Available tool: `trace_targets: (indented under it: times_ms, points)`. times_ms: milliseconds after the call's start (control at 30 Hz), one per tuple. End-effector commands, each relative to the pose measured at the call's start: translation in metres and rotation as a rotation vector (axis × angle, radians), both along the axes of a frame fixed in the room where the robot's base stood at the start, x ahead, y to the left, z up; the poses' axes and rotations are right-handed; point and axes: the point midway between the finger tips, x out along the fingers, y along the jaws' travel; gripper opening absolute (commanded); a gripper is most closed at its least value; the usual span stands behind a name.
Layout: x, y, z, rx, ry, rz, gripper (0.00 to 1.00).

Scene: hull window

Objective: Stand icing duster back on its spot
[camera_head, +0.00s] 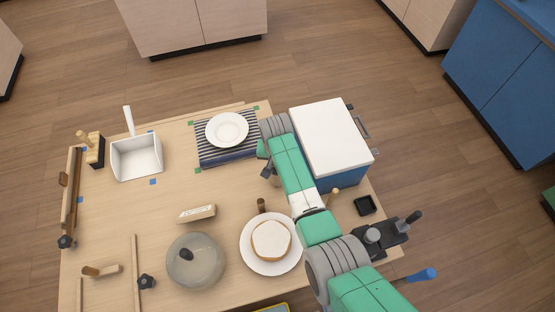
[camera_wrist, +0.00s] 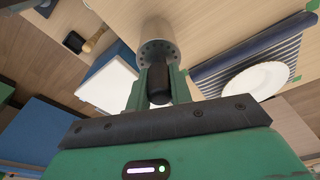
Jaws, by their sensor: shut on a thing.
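The icing duster (camera_wrist: 158,35) is a pale grey cylinder with a ring of holes in its top and a dark knob. My gripper (camera_wrist: 159,82) is shut on that knob, with a green finger on each side. The duster's body points away from the wrist camera. Its far end is out of sight, so I cannot tell whether it touches the table. In the head view my arm hides most of the gripper and duster, between the striped cloth and the white-topped box. A dark square pad (camera_head: 365,205) lies bare at the table's right; which spot belongs to the duster is unmarked.
The white-topped blue box (camera_head: 330,135) stands close right of my wrist. A plate (camera_head: 227,129) rests on the striped cloth (camera_head: 203,151) to the left. A cake plate (camera_head: 251,259), small brown cylinder (camera_head: 261,205) and glass-lidded bowl (camera_head: 194,272) are nearer.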

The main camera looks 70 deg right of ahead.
Motion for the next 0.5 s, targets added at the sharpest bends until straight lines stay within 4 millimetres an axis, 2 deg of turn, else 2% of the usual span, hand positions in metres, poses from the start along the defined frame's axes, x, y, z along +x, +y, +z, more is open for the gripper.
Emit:
trace_targets:
  times_ms: [500]
  points:
    - [0.0003,-0.0001,-0.0033,-0.001,0.000,0.000,0.00]
